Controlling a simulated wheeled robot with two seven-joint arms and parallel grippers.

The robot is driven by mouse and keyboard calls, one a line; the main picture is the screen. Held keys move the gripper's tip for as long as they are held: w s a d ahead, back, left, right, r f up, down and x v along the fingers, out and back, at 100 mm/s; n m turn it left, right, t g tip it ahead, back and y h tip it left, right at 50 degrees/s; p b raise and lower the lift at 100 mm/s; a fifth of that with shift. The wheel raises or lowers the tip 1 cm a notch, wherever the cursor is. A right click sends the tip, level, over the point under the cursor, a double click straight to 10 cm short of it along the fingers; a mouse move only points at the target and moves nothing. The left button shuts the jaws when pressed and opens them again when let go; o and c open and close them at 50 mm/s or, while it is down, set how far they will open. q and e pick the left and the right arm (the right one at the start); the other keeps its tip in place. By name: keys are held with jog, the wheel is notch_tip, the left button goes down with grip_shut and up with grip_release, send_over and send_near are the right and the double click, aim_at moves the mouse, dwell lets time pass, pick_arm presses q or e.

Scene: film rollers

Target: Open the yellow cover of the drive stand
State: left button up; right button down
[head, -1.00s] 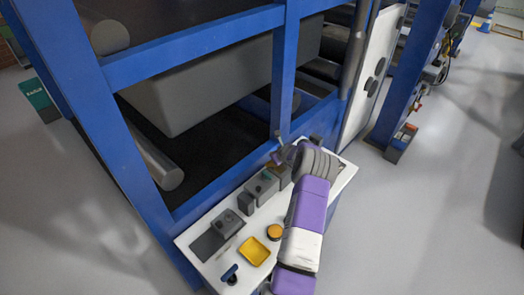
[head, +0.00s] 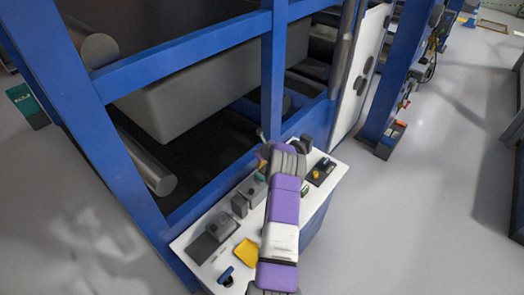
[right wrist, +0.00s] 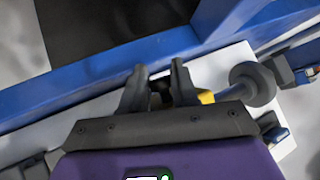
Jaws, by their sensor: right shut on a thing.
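My right gripper (right wrist: 158,78) is over the white control panel at the foot of the blue frame. In the right wrist view its two dark fingers stand a little apart, with a dark part between them. A small piece of the yellow cover (right wrist: 206,97) shows beside the right fingertip. The fingers hide most of the cover, so how far it is turned cannot be told. In the head view my right wrist covers this spot, and the fingertips (head: 264,150) are hardly seen. My left gripper is not in view.
The white panel (head: 319,196) carries grey boxes (head: 221,228), a yellow tray (head: 246,254) and a blue-topped knob (head: 226,274). A grey round knob (right wrist: 252,84) stands close right of the fingers. A blue post (head: 273,80) rises just behind the gripper.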

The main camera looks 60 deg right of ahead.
jog(key=shift+w+a+r, duration=0.1)
jog(key=shift+w+r, duration=0.05)
jog(key=shift+w, duration=0.35)
jog(key=c, duration=1.1)
grip_release()
jog(key=shift+o, duration=0.9)
jog(key=shift+s, duration=0.25)
jog(key=shift+s+a+r+b, duration=0.2)
jog(key=shift+s+b, duration=0.2)
jog(key=shift+b, duration=0.3)
jog(key=b+v, duration=0.2)
jog(key=v, duration=0.3)
jog(key=shift+w+a+r+b, duration=0.1)
jog(key=shift+w+b, duration=0.05)
jog(key=shift+b, duration=0.15)
jog(key=shift+s+a+r, duration=0.35)
jog(key=shift+r, duration=0.05)
